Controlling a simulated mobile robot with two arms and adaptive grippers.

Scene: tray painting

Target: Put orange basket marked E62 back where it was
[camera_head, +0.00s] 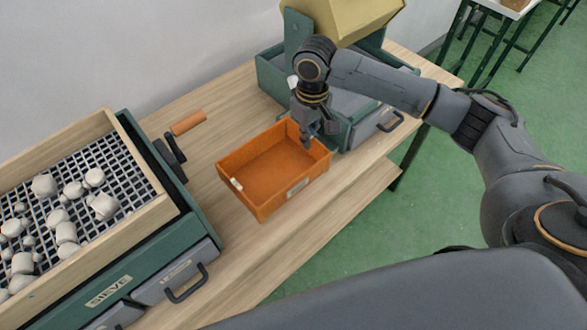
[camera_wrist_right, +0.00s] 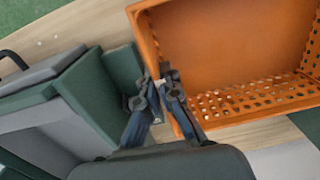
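The orange basket (camera_head: 262,205) stands upright and looks empty on the wooden table, between the sieve unit and the green machine. It has pale labels, too small to read. My right gripper (camera_head: 307,140) is at the basket's far right wall. In the right wrist view, the fingers of the right gripper (camera_wrist_right: 157,92) straddle the rim of the basket (camera_wrist_right: 220,45), one on each side, and look closed on it. My left gripper is in neither view.
The green sieve unit (camera_head: 194,238) with white lumps on its mesh stands left. A green machine (camera_head: 270,78) with a yellow hopper (camera_head: 345,18) stands close behind and right of the basket. An orange-brown handle (camera_head: 188,123) lies behind. Bare table (camera_head: 285,250) lies in front.

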